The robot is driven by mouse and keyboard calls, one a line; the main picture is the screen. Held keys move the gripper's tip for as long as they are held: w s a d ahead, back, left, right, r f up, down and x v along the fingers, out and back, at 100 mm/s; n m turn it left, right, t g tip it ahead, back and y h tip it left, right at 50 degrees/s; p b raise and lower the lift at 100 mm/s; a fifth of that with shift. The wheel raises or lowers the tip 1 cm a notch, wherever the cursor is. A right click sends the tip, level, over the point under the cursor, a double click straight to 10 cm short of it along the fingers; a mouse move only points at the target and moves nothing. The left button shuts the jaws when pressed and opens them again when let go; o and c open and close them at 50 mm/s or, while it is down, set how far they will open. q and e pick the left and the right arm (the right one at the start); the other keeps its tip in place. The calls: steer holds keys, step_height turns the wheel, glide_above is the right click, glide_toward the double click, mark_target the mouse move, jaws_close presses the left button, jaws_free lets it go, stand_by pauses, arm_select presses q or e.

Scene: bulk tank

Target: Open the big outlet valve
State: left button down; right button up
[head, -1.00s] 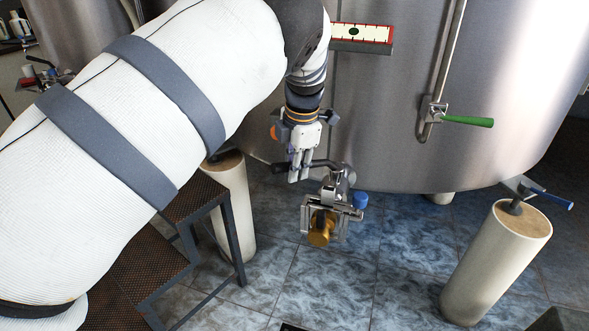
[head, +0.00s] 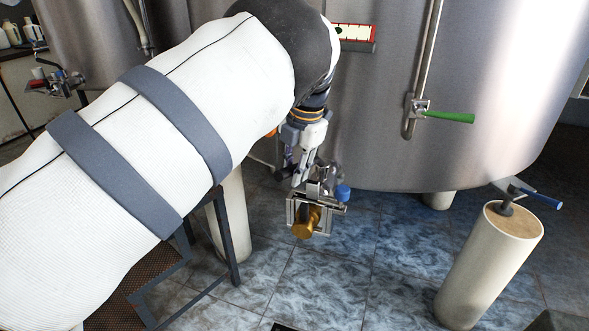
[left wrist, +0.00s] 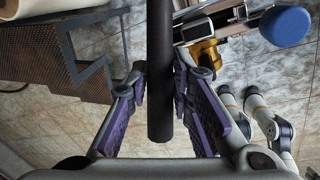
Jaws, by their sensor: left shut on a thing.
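The big outlet valve (head: 318,207) sits low at the tank's front, a metal frame with a gold-coloured end (head: 306,222) and a blue knob (head: 342,193). The gold part (left wrist: 204,53) and blue knob (left wrist: 287,26) also show in the left wrist view. My left gripper (head: 301,178) is just above and left of the valve body. In the left wrist view its purple-padded fingers (left wrist: 160,88) are shut on the black handle bar (left wrist: 160,60), which runs between them. In the head view the gripper mostly hides the handle.
The steel tank (head: 480,70) stands behind, with a green lever (head: 449,117) on its pipe. Dark steps (head: 150,275) are below my left arm. The tiled floor (head: 390,280) between is clear.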

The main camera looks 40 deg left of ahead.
arm_select(q)
steer(key=c, duration=1.4)
jaws_free()
steer(key=r, duration=0.4)
steer(key=d+r, duration=0.1)
steer(key=r, duration=0.2)
steer(key=d+r, duration=0.1)
steer(key=r, duration=0.3)
steer(key=shift+s+d+r, duration=0.1)
steer(key=shift+r, duration=0.25)
